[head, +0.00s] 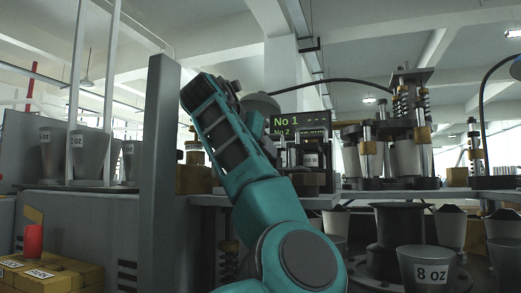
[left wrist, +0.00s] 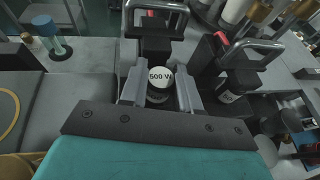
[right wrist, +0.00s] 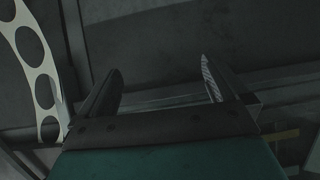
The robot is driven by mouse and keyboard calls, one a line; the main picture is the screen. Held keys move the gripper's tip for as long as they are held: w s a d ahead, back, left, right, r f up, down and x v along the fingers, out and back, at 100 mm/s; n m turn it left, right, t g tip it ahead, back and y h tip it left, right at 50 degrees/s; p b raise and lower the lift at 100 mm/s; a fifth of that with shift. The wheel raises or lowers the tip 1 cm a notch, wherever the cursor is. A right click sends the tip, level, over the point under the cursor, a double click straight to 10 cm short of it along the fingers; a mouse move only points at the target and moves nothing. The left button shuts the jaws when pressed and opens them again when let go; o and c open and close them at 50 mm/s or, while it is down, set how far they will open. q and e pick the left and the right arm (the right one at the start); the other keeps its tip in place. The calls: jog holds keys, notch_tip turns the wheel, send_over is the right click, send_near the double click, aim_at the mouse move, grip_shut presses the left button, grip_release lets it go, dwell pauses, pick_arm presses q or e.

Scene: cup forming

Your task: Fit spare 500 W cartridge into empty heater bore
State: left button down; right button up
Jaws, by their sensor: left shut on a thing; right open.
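A dark cartridge (left wrist: 158,97) with a white "500 W" label sits between the grey fingers of my left gripper (left wrist: 160,90) in the left wrist view. The gripper is shut on it. Whether the cartridge's lower end stands in anything is hidden. In the head view my teal left arm reaches up over the bench, and its fingers are not clear there. A small dark item with a white label (head: 311,160) shows right of the arm. My right gripper (right wrist: 157,88) is open and empty in the right wrist view, before a dark grey surface. I cannot make out an empty heater bore.
A second dark labelled item (left wrist: 232,92) with a handle stands right of my left gripper. Forming stations with springs (head: 405,120) and cups line the bench. A grey post (head: 160,130) stands left of my arm. A red cylinder (head: 33,240) stands on yellow boxes (head: 45,275).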

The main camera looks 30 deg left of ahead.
pick_arm(q)
jog(key=shift+f+b, duration=0.5)
jog(key=shift+f, duration=0.1)
pick_arm(e)
jog(key=shift+a+f, duration=0.1)
jog(key=shift+f, duration=0.45)
pick_arm(q)
jog(key=c, duration=0.7)
grip_release()
jog(key=shift+c, duration=0.2)
jog(key=shift+r+p, duration=0.3)
jog(key=shift+r, duration=0.25)
notch_tip(320, 180, up, 8)
jog(key=p, duration=0.3)
jog(key=shift+r, duration=0.25)
notch_tip(320, 180, up, 10)
jog(key=p, duration=0.5)
jog(key=shift+r+p, duration=0.25)
jog(key=shift+p, duration=0.1)
pick_arm(e)
notch_tip(320, 180, up, 9)
jog(key=shift+r, duration=0.15)
